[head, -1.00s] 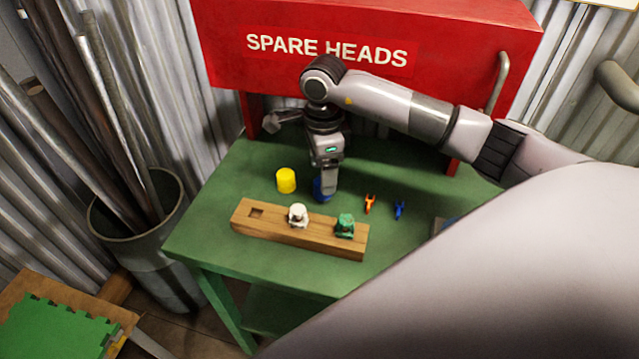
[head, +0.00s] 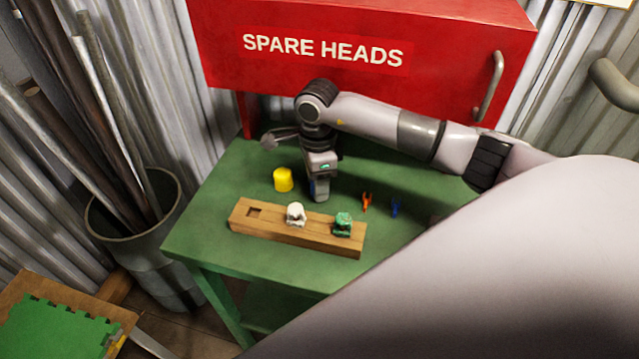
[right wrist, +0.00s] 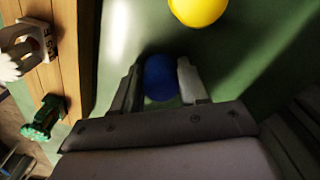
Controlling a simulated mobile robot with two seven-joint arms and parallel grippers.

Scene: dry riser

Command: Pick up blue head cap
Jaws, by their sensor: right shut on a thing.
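The blue head cap (right wrist: 160,77) sits between the two fingers of my right gripper (right wrist: 160,85) in the right wrist view. The right gripper also shows in the head view (head: 319,192), pointing down at the green table behind the wooden block. It is shut on the blue cap, which is mostly hidden there by the fingers. The cap appears at or very near the table top; I cannot tell whether it touches. My left gripper is not in view.
A yellow cap (head: 283,179) stands left of the gripper on the green table (head: 215,215). In front, a wooden block (head: 285,232) holds a white piece (head: 296,213) and a green piece (head: 343,224). Small orange (head: 366,202) and blue (head: 395,207) clips lie right. A red cabinet (head: 350,85) stands behind.

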